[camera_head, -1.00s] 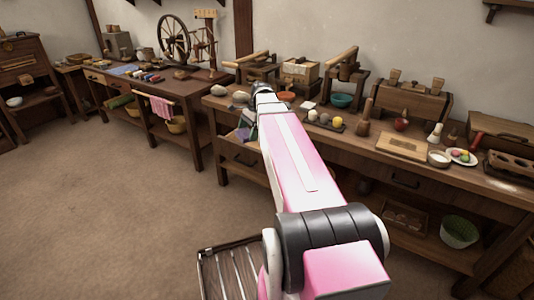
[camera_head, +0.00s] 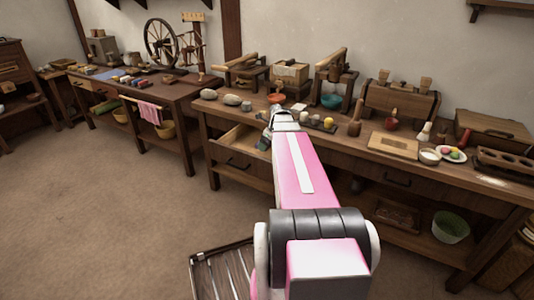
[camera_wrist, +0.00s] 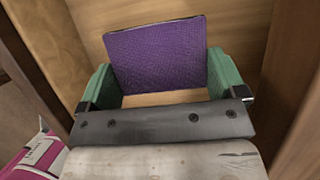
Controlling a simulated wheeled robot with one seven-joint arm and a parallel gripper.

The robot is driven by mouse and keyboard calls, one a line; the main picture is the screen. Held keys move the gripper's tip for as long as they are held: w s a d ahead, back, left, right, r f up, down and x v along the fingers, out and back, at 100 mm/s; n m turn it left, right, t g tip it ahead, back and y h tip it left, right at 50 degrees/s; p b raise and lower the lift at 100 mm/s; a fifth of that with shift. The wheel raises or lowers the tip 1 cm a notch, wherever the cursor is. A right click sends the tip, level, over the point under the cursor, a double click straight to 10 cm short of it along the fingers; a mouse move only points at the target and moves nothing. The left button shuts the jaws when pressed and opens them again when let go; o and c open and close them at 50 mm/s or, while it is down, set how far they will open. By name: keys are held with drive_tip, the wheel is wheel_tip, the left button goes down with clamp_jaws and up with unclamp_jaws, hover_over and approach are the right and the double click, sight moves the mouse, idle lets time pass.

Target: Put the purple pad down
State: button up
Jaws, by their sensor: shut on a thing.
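The purple pad (camera_wrist: 155,55) is a flat, dark-edged square in the wrist view, held between the green fingers of my gripper (camera_wrist: 160,75). My gripper is shut on it. Pale wood lies behind and below the pad, with wooden walls on both sides. In the head view my gripper (camera_head: 264,142) is at the right part of an open drawer (camera_head: 237,138) under the long workbench (camera_head: 355,147). The pad is hidden there. I cannot tell whether it touches the drawer floor.
The bench top holds stones (camera_head: 232,100), a dark tray with round things (camera_head: 318,124), a wooden board (camera_head: 393,146) and a white bowl (camera_head: 429,156). A second table (camera_head: 188,92) with a spinning wheel (camera_head: 160,42) stands left.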

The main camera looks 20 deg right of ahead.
sight(267, 157)
drive_tip(key=shift+f, duration=2.65)
drive_tip(key=o, duration=0.6)
drive_tip(key=shift+f, duration=0.1)
drive_tip(key=v, duration=1.2)
drive_tip(key=shift+s, duration=0.15)
